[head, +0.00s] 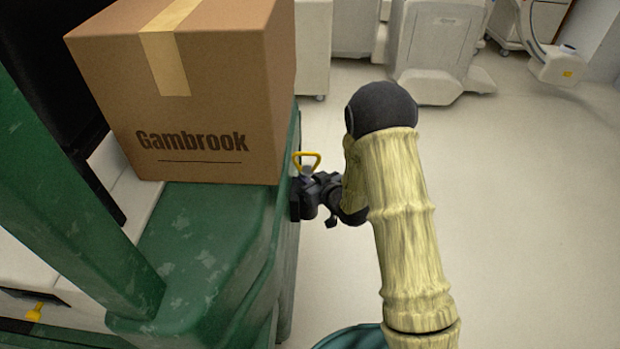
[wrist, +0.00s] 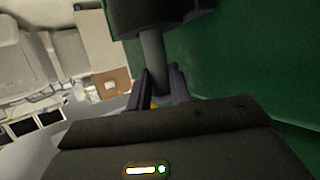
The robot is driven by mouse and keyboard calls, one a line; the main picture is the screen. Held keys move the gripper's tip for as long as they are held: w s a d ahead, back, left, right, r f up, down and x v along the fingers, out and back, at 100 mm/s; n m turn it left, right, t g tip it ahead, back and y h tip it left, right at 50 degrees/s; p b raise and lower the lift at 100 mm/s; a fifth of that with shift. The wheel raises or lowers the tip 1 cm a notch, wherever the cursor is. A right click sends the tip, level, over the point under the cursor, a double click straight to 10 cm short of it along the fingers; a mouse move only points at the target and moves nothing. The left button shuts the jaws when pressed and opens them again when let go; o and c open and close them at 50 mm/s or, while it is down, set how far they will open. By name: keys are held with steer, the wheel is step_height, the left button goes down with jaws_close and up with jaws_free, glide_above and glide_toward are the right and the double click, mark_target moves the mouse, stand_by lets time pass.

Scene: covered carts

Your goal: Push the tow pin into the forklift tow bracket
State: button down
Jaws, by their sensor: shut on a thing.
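The tow pin has a yellow loop handle (head: 306,157), which stands up above my gripper in the head view. My gripper (head: 310,180) is shut on the pin just below the loop, beside the green forklift's side. In the wrist view the fingers of my gripper (wrist: 161,88) stand on both sides of the grey pin shaft (wrist: 153,55), with a bit of yellow between them. The shaft's far end meets the black tow bracket (wrist: 165,12) at the top of the wrist view. I cannot tell how deep the shaft sits in it. In the head view the bracket is mostly hidden by my gripper.
A cardboard box marked Gambrook (head: 190,110) stands on the green forklift body (head: 190,235), left of my gripper. A green post (head: 60,180) rises at the left. White cabinets and machines (head: 437,45) stand at the back. The pale floor at the right is clear.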

steer(key=shift+f+b, duration=1.5)
steer(key=shift+f, duration=0.3)
steer(key=c, duration=1.2)
jaws_free()
steer(key=shift+c, duration=0.2)
steer(key=shift+o, duration=0.3)
steer(key=shift+f, duration=0.1)
steer(key=shift+s, duration=0.15)
steer(key=p+v, duration=1.1)
steer(key=v, duration=0.6)
steer(key=shift+r, duration=0.25)
steer(key=shift+d+f, duration=0.1)
